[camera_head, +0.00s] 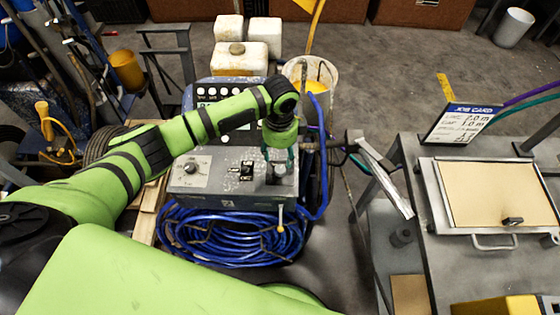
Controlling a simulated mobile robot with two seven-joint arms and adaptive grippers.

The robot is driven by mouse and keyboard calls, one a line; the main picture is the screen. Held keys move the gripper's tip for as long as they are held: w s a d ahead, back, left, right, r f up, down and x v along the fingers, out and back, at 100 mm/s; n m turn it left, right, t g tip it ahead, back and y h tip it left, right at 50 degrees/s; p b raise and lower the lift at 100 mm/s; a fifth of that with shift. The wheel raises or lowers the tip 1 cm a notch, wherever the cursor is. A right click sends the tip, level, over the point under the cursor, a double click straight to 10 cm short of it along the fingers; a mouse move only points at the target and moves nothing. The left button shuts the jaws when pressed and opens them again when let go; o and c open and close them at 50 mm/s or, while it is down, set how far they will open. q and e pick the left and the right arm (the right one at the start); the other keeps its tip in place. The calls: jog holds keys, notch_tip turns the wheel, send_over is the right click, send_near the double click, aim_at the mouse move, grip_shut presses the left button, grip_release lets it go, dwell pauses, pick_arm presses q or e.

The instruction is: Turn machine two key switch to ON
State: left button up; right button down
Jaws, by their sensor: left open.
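A grey line-striping machine (216,190) stands in the middle of the view, with a control panel on its top. The panel carries a round dial (190,168) at the left and a small black switch (247,170) right of it. I cannot tell which control is the key switch. My left gripper (278,172) points down over the right part of the panel, just right of the black switch. It is open, with its fingers close to the panel; contact is hard to judge. The gripper and wrist hide part of the panel's right side. My right gripper is out of view.
A coiled blue hose (205,235) hangs at the machine's front. A white bucket (311,75) and white jugs (238,58) stand behind it. A metal table (437,262) with a tray (432,190) and a sign (462,123) is at the right.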

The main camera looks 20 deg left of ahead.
pick_arm(q)
jog(key=shift+r, duration=2.15)
